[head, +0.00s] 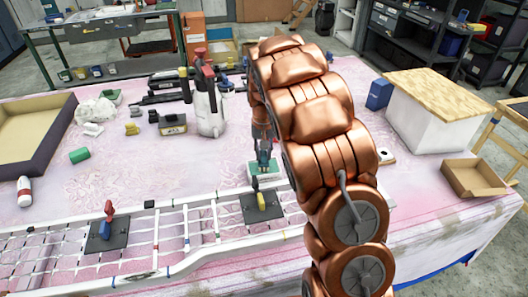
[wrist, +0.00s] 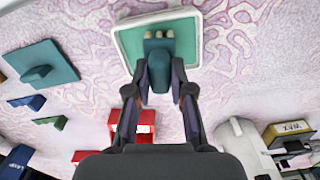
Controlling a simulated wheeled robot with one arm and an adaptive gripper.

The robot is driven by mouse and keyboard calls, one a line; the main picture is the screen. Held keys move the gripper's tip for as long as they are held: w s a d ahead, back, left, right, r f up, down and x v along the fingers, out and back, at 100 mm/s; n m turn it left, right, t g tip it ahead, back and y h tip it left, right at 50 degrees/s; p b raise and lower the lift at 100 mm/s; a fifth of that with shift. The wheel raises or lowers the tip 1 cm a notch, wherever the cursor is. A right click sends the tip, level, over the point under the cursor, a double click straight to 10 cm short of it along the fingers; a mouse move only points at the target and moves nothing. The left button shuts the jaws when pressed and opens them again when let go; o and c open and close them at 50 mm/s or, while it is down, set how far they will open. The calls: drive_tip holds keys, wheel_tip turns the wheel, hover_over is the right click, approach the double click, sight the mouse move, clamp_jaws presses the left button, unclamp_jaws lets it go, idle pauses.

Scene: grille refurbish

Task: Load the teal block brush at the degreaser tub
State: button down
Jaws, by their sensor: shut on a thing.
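My gripper (wrist: 158,90) is shut on the teal block brush (wrist: 158,72), with a finger on each side of it. Pale bristle tufts show at the brush's far end, over the green inside of the degreaser tub (wrist: 122,45), which has a white rim. Whether the bristles touch the green surface cannot be told. In the head view my gripper (head: 264,152) points down over the tub (head: 253,171), which stands on the table behind the white grille (head: 182,212). The brush is hard to make out there.
Dark pads with upright coloured pieces sit on the grille at its left (head: 107,236) and right (head: 262,207). A white jug (head: 208,108) stands behind. A dark tray (head: 35,135) is at left, a white box with a wooden top (head: 432,115) at right.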

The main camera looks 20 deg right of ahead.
sight(263, 152)
drive_tip(key=shift+s+f+b, duration=0.1)
drive_tip(key=shift+f+b, duration=0.35)
drive_tip(key=shift+f, duration=0.15)
idle(2.2)
drive_tip(key=shift+r+p, duration=0.45)
drive_tip(key=shift+r, duration=3.1)
